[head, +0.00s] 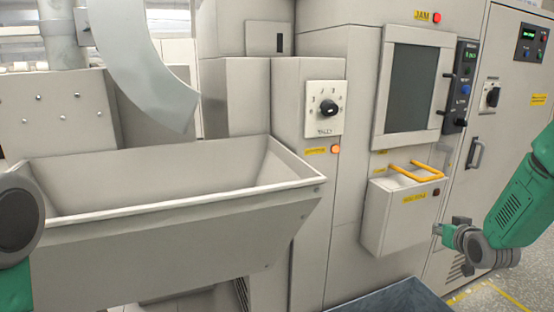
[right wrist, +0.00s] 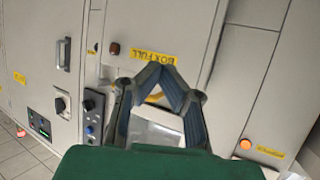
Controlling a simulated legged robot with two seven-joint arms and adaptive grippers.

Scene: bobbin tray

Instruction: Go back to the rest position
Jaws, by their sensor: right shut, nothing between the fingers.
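My right arm comes in from the right in the head view, with its gripper (head: 438,230) in front of the machine, beside the lower right of the small box with the yellow handle. The right wrist view shows the two dark fingers (right wrist: 166,72) meeting at their tips, with nothing held between them. The tips overlap the yellow "BOX FULL" label in that view; I cannot tell the distance to the panel. Part of my left arm shows at the left edge of the head view, but its gripper is out of view.
A grey hopper tray (head: 180,212) with raised walls fills the left front, under a curved chute (head: 145,65). A box with a yellow handle (head: 415,172) juts from the machine. A dial panel (head: 325,108) is between them. A blue-grey bin (head: 395,300) stands below. Floor shows at lower right.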

